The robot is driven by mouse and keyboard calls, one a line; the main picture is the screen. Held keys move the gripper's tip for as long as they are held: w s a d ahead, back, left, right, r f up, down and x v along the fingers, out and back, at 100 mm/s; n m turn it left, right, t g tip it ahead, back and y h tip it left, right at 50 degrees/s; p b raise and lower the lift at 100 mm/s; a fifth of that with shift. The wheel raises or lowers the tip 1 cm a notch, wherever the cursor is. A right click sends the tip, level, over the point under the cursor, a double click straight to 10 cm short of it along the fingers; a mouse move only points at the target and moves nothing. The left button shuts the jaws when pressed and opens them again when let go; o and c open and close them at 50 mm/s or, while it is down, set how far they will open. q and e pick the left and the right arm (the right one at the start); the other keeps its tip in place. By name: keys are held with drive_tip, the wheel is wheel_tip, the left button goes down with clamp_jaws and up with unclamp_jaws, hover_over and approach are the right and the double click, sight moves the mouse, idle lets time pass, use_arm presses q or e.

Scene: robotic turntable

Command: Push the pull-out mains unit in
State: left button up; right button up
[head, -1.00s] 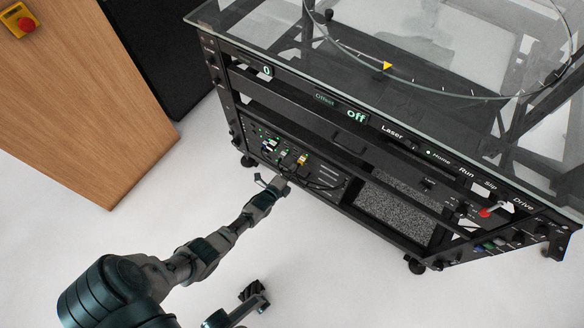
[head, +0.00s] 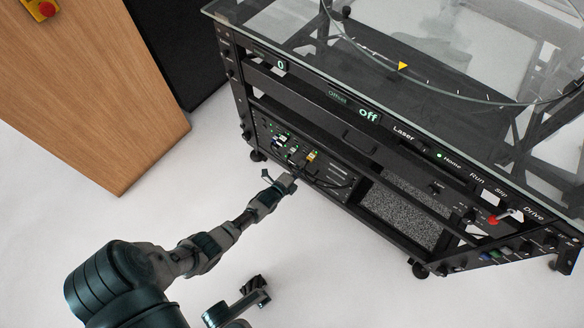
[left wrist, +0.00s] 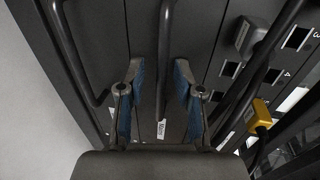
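The mains unit appears to be the dark panel with plugs and cables (head: 297,150) low in the left part of the black turntable frame; how far it stands out is unclear. My left gripper (head: 285,184) is in front of that panel. In the left wrist view its two blue-padded fingers (left wrist: 158,98) are apart, pointing at a dark panel. A dark bar-like handle (left wrist: 165,50) runs into the gap between them, without clear contact. A small white label (left wrist: 160,129) shows between the fingers. My right gripper (head: 254,285) is low over the floor, too small to read.
The glass-topped turntable frame (head: 290,30) fills the right, with a red-tipped switch (head: 493,220) on its front. A wooden cabinet (head: 90,90) stands at left. A yellow plug (left wrist: 259,116) and grey plug (left wrist: 250,38) sit beside the left gripper. White floor lies clear in front.

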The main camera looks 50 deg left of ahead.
use_arm(q)
drive_tip(key=v, duration=1.1)
drive_tip(key=shift+s, duration=0.15)
drive_tip(key=shift+f, duration=0.1)
drive_tip(key=shift+d, duration=0.1)
